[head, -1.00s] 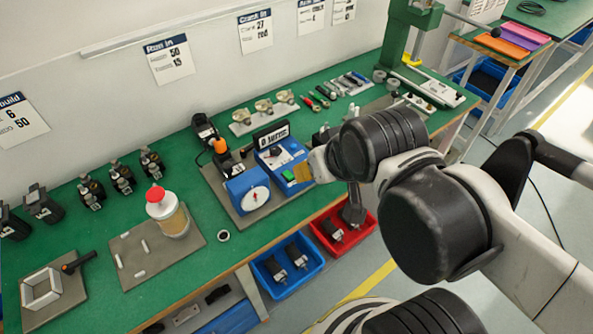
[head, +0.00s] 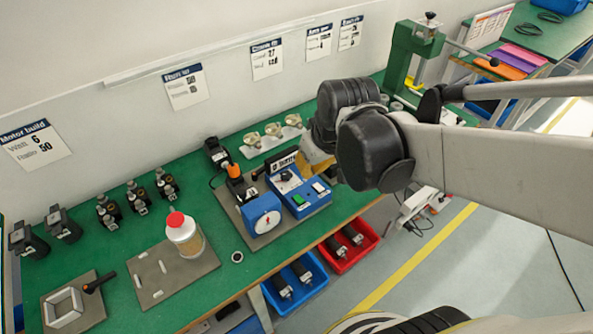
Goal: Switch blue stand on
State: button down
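The blue stand (head: 318,203) is a low blue box with a sloped panel on the green bench. Its panel carries a round dark knob, a green button (head: 298,199) and a white switch (head: 318,187). A blue block with a round white dial (head: 265,217) stands at its left on the same grey mat. My gripper (head: 318,166) is just behind the panel's upper right edge; a yellowish part of it shows, and my black arm joints hide the rest. I cannot tell whether it touches the stand or whether its fingers are open.
A white bottle with a red cap (head: 185,235) stands on a grey mat to the left. A black-and-orange tool (head: 233,170) stands behind the dial. Blue (head: 296,287) and red (head: 349,256) bins with dark motors sit below the bench front. A green press (head: 408,60) stands at the far right.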

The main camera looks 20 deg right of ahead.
aim_at(301, 197)
jog(key=shift+n+g, duration=0.6)
jog(key=shift+g, duration=0.3)
jog(key=w+f+p, duration=0.1)
jog(key=w+f, duration=0.1)
jog(key=w+f+p, duration=0.1)
jog(key=w, duration=0.1)
jog(key=shift+d+p, duration=0.35)
jog(key=b+x, duration=0.2)
jog(key=x, duration=0.4)
jog(key=b+x, duration=0.3)
jog(key=x, duration=0.3)
jog(key=shift+s+a+f+b, duration=0.1)
jog(key=shift+s+f+b, duration=0.15)
jog(key=shift+b, duration=0.1)
jog(key=shift+s+f+b, duration=0.1)
jog(key=shift+f+b, duration=0.2)
jog(key=shift+f, duration=0.45)
